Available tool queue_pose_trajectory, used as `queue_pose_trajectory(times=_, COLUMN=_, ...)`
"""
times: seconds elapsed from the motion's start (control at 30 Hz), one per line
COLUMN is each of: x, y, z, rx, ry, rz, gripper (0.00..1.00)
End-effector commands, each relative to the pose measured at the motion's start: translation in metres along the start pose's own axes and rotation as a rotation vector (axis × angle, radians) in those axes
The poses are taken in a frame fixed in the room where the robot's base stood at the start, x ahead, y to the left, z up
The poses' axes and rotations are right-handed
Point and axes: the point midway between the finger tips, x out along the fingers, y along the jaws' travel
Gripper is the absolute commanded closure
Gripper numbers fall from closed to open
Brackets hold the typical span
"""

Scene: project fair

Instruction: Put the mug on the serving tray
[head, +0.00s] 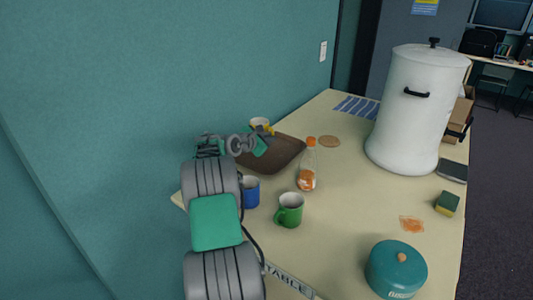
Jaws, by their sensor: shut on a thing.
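My gripper (265,131) is at the far end of my arm, over the back left part of the brown serving tray (287,157). It is shut on a pale mug (260,121), seen small, with its opening facing up. I cannot tell whether the mug touches the tray. A blue mug (251,192) stands in front of the tray, partly hidden by my arm. A green mug (290,209) stands to its right with its handle to the left.
A bottle with an orange cap (308,168) stands close by the tray's right side. A round coaster (330,141), a striped cloth (357,106), a large white urn (402,115), a sponge (447,203) and a teal pot (396,271) are also on the table. The wall is behind the tray.

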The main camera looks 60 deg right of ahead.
Motion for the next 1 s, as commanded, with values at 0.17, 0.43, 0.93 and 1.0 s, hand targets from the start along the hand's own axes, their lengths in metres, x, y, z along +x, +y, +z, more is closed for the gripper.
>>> queue_pose_trajectory(times=0.17, x=0.012, y=-0.014, z=-0.022, rx=0.003, ry=-0.003, rz=-0.004, gripper=1.0)
queue_pose_trajectory(times=0.43, x=0.022, y=-0.026, z=-0.051, rx=0.003, ry=-0.003, rz=0.001, gripper=1.0)
queue_pose_trajectory(times=0.93, x=0.022, y=-0.027, z=-0.055, rx=0.0, ry=0.0, rz=0.001, gripper=0.71)
queue_pose_trajectory(times=1.0, x=0.022, y=-0.027, z=-0.055, rx=0.0, ry=0.0, rz=0.001, gripper=0.68)
